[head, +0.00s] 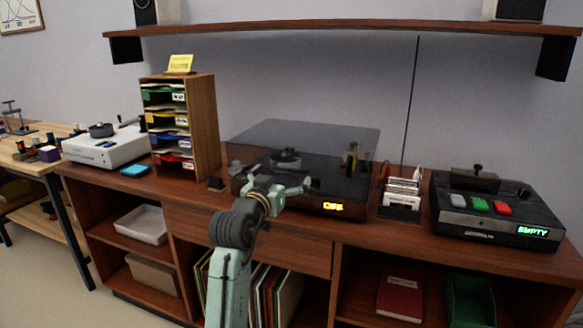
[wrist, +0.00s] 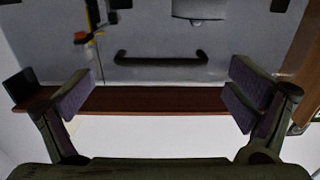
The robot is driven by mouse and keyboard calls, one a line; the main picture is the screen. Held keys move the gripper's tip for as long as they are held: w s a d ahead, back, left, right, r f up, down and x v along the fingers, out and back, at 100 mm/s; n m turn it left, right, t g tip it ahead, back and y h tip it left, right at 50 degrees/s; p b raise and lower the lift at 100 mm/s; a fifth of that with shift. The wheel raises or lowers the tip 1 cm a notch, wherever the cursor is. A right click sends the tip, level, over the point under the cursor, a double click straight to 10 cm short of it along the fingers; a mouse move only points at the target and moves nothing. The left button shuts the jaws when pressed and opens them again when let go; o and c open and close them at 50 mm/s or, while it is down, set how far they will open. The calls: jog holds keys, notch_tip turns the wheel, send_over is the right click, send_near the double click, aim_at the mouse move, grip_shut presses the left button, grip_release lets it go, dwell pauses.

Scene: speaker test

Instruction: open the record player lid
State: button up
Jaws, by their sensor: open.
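The record player (head: 310,206) stands on the wooden sideboard, with a lit yellow display on its front. Its smoky see-through lid (head: 330,133) lies over it and looks closed; the platter shows dimly through it. My gripper (head: 296,184) is at the player's front left and covers part of the front. In the wrist view my gripper (wrist: 162,92) is open and empty, its two fingers wide apart. A dark bar handle (wrist: 160,57) lies ahead of the fingertips, centred between them, with a gap. I cannot tell the exact distance.
A wooden letter rack (head: 203,125) stands left of the player, with a white device (head: 105,150) beyond it. A card holder (head: 401,200) and a black device with coloured buttons (head: 495,210) stand to the right. A shelf (head: 340,27) hangs above.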

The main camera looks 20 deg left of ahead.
aim_at(289, 170)
jog(key=shift+w+d+p, duration=0.1)
jog(key=shift+w+p, duration=0.3)
jog(key=shift+w, duration=1.9)
jog(key=c, duration=1.4)
